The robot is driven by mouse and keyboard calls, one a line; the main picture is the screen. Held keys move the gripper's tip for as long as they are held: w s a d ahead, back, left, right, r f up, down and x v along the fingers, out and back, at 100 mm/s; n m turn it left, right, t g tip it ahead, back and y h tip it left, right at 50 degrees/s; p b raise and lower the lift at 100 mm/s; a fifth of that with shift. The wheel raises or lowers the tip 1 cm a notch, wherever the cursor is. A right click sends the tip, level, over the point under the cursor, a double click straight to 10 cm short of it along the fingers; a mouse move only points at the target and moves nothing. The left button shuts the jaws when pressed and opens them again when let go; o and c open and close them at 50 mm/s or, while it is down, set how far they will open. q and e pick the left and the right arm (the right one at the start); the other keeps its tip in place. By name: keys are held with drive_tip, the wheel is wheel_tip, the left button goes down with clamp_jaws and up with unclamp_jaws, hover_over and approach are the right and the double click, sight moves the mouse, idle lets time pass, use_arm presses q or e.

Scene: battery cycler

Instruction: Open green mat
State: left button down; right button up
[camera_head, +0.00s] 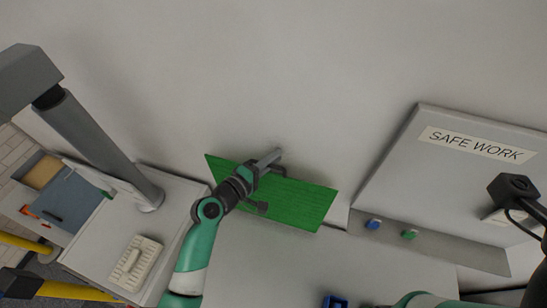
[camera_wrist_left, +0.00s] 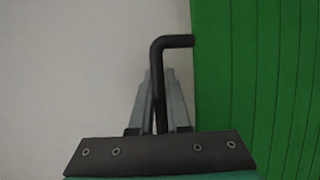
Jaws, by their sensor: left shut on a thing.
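The green mat (camera_head: 305,203) is a ribbed green panel at the centre of the head view, set at a slant against the grey surface. In the left wrist view the mat (camera_wrist_left: 265,80) fills the right side. A black bent handle (camera_wrist_left: 172,41) stands beside the mat's edge there. My left gripper (camera_wrist_left: 158,80) is shut on this handle, with its fingers on either side of the bar. In the head view my left gripper (camera_head: 270,157) is at the mat's upper edge, and the arm covers part of the mat.
A grey panel labelled SAFE WORK (camera_head: 478,143) stands at the right, with a blue button (camera_head: 374,224) and a green button (camera_head: 409,235) below it. A white rack (camera_head: 137,262) lies at the lower left. A small blue object (camera_head: 335,302) is at the bottom edge.

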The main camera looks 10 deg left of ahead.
use_arm(q)
drive_tip(key=shift+s, duration=0.1)
idle(0.5)
drive_tip(key=s+a+f+m+t+h+b, duration=0.1)
drive_tip(key=s+a+f+t+h+b, duration=0.1)
drive_tip(key=s+b, duration=0.9)
drive_tip(key=s+a+f+m+t+h+b, duration=0.2)
drive_tip(key=s+a+f+t+b, duration=0.1)
drive_tip(key=s+b, duration=0.7)
drive_tip(key=shift+s+f+b, duration=0.4)
drive_tip(key=shift+s+f, duration=0.35)
drive_tip(key=shift+s, duration=0.6)
use_arm(e)
wheel_tip(320, 180, down, 22)
drive_tip(key=shift+r, duration=0.1)
drive_tip(key=shift+c, duration=0.3)
